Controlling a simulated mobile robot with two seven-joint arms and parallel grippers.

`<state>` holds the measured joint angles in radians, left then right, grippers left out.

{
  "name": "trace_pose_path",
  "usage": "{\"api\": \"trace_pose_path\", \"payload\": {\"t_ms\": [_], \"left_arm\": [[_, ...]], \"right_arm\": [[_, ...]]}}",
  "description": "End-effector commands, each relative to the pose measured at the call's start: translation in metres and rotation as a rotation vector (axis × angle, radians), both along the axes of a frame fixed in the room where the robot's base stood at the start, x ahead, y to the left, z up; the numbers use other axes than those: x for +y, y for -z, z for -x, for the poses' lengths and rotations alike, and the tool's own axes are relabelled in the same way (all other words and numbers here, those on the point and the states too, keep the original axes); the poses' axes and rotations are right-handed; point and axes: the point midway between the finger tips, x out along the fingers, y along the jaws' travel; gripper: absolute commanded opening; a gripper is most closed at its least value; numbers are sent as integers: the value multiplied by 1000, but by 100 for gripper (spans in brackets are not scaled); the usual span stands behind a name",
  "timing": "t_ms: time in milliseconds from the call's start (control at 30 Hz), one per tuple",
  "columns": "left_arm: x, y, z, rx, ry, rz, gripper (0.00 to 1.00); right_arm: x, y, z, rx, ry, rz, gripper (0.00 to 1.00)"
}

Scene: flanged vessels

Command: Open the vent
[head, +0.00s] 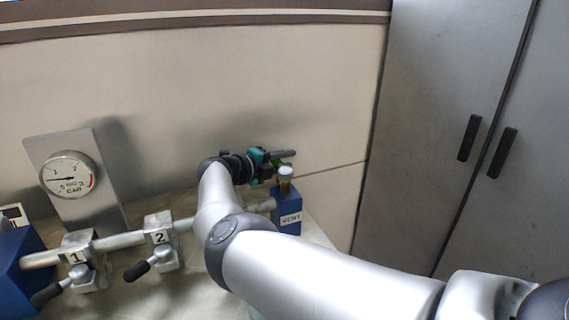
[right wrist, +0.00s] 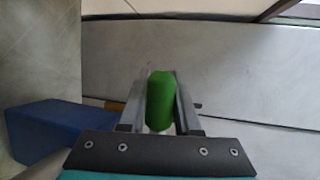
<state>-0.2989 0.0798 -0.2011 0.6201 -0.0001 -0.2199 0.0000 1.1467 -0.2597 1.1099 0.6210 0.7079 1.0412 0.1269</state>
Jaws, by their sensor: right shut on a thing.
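The vent is a blue block (head: 287,212) labelled VENT at the right end of the pipe, with a short brass stem and pale cap (head: 286,176) on top. The blue block also shows at the lower left of the right wrist view (right wrist: 45,128). My right gripper (head: 284,158) is just above and behind the block. In the right wrist view its two fingers lie on both sides of a green handle (right wrist: 160,98) and are shut on it. The handle's joint to the vent is hidden. My left gripper is not in view.
A pipe (head: 120,241) runs left from the vent through valves marked 1 (head: 78,258) and 2 (head: 160,243), each with a black-gripped lever. A pressure gauge (head: 69,175) stands on a metal plate behind. A wall is behind the bench; a grey cabinet (head: 440,130) stands right.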

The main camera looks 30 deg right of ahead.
Motion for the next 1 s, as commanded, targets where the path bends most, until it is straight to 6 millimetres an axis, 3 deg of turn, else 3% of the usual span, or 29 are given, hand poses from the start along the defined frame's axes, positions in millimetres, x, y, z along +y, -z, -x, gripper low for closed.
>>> {"api": "trace_pose_path", "payload": {"t_ms": [333, 367, 600, 1000], "left_arm": [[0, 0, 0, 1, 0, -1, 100], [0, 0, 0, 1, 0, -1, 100], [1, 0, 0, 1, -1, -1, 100], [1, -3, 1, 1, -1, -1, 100]], "right_arm": [[-2, 1, 3, 0, 13, -2, 0], [-2, 1, 3, 0, 13, -2, 35], [-2, 1, 2, -1, 9, -1, 62], [8, -3, 2, -1, 4, -1, 62]]}}
